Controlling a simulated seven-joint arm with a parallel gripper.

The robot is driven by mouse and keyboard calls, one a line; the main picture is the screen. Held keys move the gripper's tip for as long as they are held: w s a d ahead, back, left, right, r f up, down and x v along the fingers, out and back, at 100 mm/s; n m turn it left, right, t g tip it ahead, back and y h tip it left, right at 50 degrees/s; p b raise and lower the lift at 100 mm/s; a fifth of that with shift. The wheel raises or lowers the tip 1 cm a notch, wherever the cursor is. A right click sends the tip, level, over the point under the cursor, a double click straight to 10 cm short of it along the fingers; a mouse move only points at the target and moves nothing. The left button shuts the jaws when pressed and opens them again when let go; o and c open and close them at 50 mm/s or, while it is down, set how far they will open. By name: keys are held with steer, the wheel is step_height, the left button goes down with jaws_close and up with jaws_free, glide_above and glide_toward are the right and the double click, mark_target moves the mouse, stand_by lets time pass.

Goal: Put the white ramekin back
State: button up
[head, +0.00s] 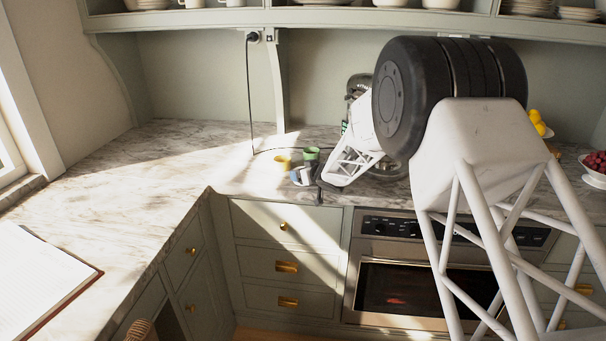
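A small pale object (297,177) sits at the counter's inner corner, low in front of a yellow cup (283,162) and a green cup (311,154). It may be the white ramekin, but it is too small and too close to my gripper to be sure. My gripper (313,180) is at the end of my white lattice arm, low over the counter's front edge and right beside this object. Its dark body shows, but its fingertips are not distinct. I cannot tell whether it is open or shut, or whether it touches the object.
A pale green shelf (330,17) with white dishes runs above the marble counter (130,190). A black cord hangs from the wall socket. An open book (40,285) lies at lower left. A fruit bowl (594,174) stands far right. An oven (440,285) is below. The left counter is mostly clear.

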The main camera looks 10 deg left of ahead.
steer(key=o, duration=1)
steer(key=shift+f, duration=0.15)
steer(key=shift+r, duration=0.2)
steer(key=shift+v, duration=6)
